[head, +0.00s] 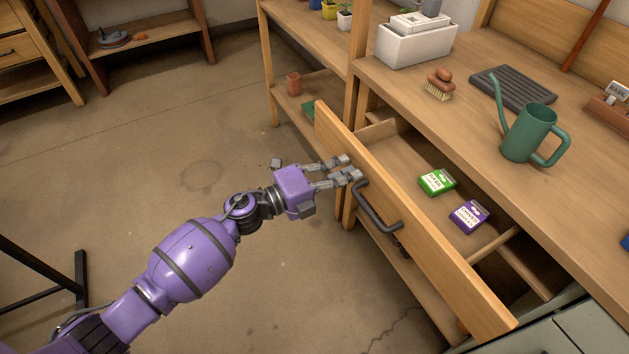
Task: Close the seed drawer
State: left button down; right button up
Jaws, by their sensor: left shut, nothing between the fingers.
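The seed drawer (440,255) stands pulled out from under the wooden workbench, with its front toward the lower left and a dark bar handle (376,212) on it. Inside lie a green seed packet (437,182) and a purple seed packet (469,215). My left gripper (350,168) is shut and empty. Its fingertips are at the drawer front, near the upper end of the handle; I cannot tell whether they touch it. My right gripper is not in view.
A shelf unit with a terracotta pot (293,83) is behind the drawer.

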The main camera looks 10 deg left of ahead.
aim_at(396, 159)
pick_arm(q)
jog(key=b+x, duration=0.2)
jog(key=x, duration=1.2)
jog(key=shift+w+d+f, duration=0.15)
jog(key=shift+w+d, duration=0.05)
jog(key=shift+d, duration=0.1)
jog(key=shift+w+d, duration=0.3)
jog(key=shift+d, duration=0.15)
jog(key=shift+r, duration=0.2)
